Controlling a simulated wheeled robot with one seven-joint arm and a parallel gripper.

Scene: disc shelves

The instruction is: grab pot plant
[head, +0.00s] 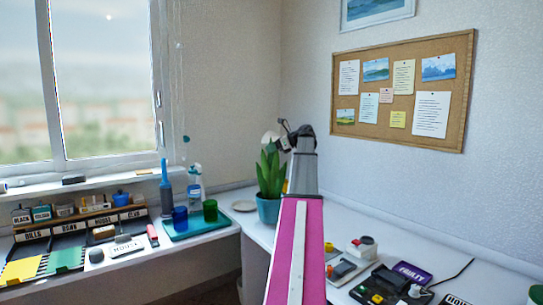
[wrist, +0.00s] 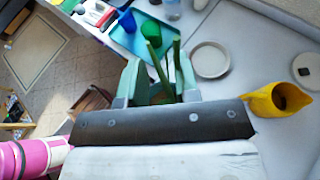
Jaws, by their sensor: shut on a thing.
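The pot plant (head: 271,172) has long upright green leaves in a teal pot (head: 268,211). It stands at the corner of the white desk in the head view, partly behind my arm. In the wrist view its green leaves (wrist: 155,60) rise between the two fingers of my gripper (wrist: 160,88). My gripper is shut on the plant. The lower part of the pot is hidden by the gripper body in the wrist view. I cannot tell whether the pot is clear of the desk.
A round pale saucer (wrist: 210,60) lies beside the plant. A yellow jug (wrist: 277,101) stands to the right. A teal tray (head: 199,230) with a blue cup (head: 180,218) and a green cup (head: 210,210) is to the left. Several devices crowd the right desk.

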